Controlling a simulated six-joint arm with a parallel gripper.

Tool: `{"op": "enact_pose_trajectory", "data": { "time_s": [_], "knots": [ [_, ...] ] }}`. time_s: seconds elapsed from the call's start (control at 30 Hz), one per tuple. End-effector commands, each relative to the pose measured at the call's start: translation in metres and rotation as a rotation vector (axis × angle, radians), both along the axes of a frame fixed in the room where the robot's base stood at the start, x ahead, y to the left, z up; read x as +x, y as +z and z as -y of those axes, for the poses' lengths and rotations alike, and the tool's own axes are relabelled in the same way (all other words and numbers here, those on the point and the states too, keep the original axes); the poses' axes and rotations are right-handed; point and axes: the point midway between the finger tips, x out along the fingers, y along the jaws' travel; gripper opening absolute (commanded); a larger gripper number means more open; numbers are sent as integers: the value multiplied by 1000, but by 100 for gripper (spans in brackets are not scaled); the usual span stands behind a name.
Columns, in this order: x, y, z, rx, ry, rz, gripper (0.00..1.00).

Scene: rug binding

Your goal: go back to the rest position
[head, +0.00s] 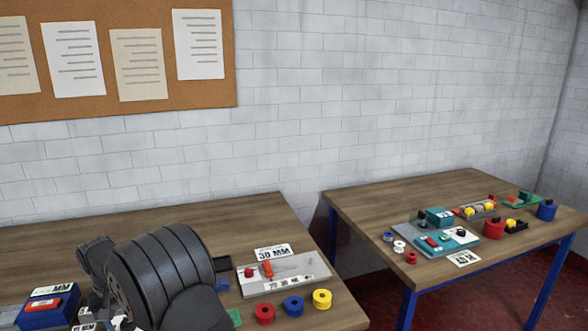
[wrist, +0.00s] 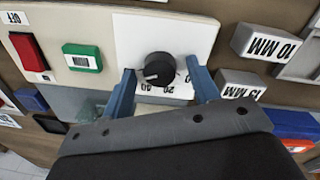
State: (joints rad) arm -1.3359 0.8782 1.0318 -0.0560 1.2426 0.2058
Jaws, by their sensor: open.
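My gripper (wrist: 160,70) shows in the wrist view with its two blue fingers spread apart and nothing held. A black round knob (wrist: 159,68) on a white dial plate (wrist: 190,28) sits between the fingertips in the picture, with a gap on each side. I cannot tell how far the fingertips are above the plate. In the head view my dark arm fills the lower left and hides the gripper and the knob.
Beside the dial are a red button (wrist: 29,52) and a green switch (wrist: 82,58). Labelled grey blocks, 10 MM (wrist: 264,43) and 15 MM (wrist: 240,84), stand right. Red (head: 264,314), blue (head: 293,305) and yellow (head: 322,298) spools line the table's front. A second table (head: 420,196) stands right.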

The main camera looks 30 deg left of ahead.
Motion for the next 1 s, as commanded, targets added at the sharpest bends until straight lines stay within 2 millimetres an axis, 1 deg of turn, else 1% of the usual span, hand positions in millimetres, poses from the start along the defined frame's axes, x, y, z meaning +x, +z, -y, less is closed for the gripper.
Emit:
{"op": "enact_pose_trajectory", "data": {
  "time_s": [1.0],
  "knots": [
    [-1, 1, 1, 1, 835, 0, 55]
  ]
}}
